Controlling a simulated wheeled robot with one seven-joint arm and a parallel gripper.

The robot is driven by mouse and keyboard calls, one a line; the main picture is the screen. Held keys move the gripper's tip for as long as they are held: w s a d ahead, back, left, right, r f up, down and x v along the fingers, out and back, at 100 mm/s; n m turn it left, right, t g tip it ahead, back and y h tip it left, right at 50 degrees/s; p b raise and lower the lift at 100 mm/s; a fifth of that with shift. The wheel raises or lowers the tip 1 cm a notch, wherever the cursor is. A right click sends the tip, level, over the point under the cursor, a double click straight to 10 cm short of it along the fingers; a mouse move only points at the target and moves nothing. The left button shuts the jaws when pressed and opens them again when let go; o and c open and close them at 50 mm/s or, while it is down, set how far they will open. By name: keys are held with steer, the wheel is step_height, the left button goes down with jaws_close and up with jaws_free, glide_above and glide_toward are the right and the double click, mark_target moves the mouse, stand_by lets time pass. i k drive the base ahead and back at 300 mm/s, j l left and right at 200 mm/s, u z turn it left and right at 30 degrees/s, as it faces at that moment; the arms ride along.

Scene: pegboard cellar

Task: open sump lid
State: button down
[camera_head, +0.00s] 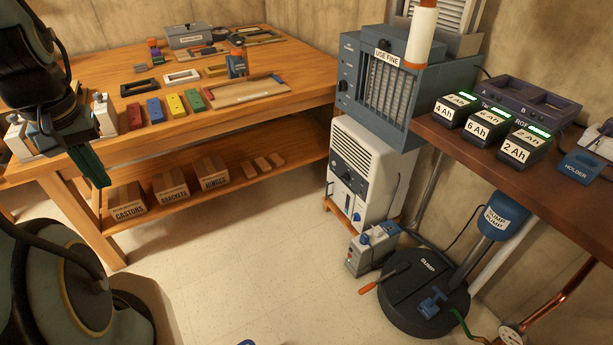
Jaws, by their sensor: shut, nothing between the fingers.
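The sump lid (404,306) is a black round cover marked "SUMP", lying flat on the floor at the lower right. A blue fitting (432,303) sits on its top near the front. A bar with an orange-red grip (383,280) shows at its left edge; I cannot tell whether it is fixed to the lid. My gripper (95,170) points down at the upper left, in front of the wooden bench and far from the lid. Its dark fingers look shut and empty.
A blue sump pump (501,218) stands behind the lid, under the right shelf (560,190). A grey-blue unit (370,250) and white dehumidifier (365,170) stand left of it. A copper pipe (560,293) and green hose lie at right. The floor (270,270) is clear between bench and lid.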

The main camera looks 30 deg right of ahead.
mark_target(409, 269)
steer(key=z, duration=1.7)
